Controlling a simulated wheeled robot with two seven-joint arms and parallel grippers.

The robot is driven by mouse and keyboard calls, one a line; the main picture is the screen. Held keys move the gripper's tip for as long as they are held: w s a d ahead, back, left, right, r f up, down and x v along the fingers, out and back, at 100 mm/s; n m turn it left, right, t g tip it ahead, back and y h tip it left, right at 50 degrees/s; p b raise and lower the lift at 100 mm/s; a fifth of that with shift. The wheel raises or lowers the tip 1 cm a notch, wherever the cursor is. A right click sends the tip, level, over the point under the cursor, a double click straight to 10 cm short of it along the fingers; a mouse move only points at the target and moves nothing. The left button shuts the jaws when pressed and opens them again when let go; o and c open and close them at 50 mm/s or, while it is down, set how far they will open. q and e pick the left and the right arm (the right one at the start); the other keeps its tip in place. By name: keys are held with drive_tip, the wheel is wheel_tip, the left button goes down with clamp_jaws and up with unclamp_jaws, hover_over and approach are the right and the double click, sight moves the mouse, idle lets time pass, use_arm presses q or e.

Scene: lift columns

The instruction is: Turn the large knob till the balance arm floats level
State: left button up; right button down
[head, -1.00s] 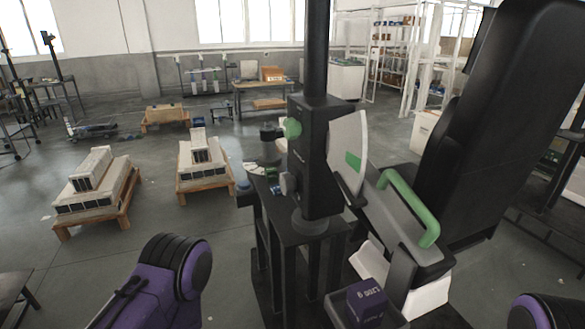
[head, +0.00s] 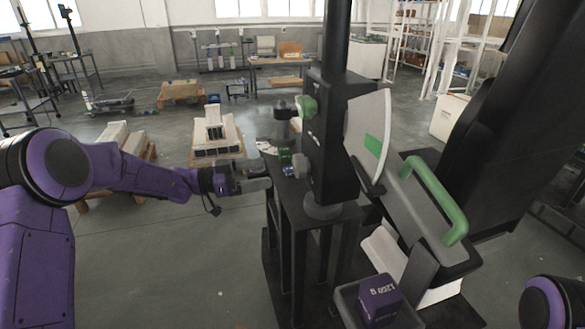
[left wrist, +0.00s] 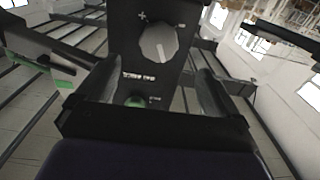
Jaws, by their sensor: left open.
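A black upright housing (head: 330,140) stands on a dark stand. Its left side carries a green knob (head: 307,107) and, lower down, a grey knob (head: 301,163). The left wrist view shows a grey knob (left wrist: 158,43) with a pale pointer line and a plus mark beside it. The grey balance arm (head: 425,225) has a green handle (head: 436,198) and slopes down to the right. My left gripper (head: 258,178) is open and empty, left of the housing and apart from the knobs. My right gripper is out of view.
A white dial plate (head: 368,130) with a green patch is on the housing's right. A purple weight (head: 380,298) sits in a tray low in front. A tall black column (head: 480,130) stands at right. White blocks (head: 216,130) on a wooden pallet are behind my left gripper.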

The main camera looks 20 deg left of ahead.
sight(295, 167)
use_arm(q)
drive_tip(key=p+x, duration=0.2)
drive_tip(key=x, duration=0.7)
drive_tip(key=shift+w+d+f+p, duration=0.1)
drive_tip(key=shift+w+d+p, duration=0.15)
drive_tip(key=shift+d+p, duration=0.1)
drive_tip(key=c, duration=1)
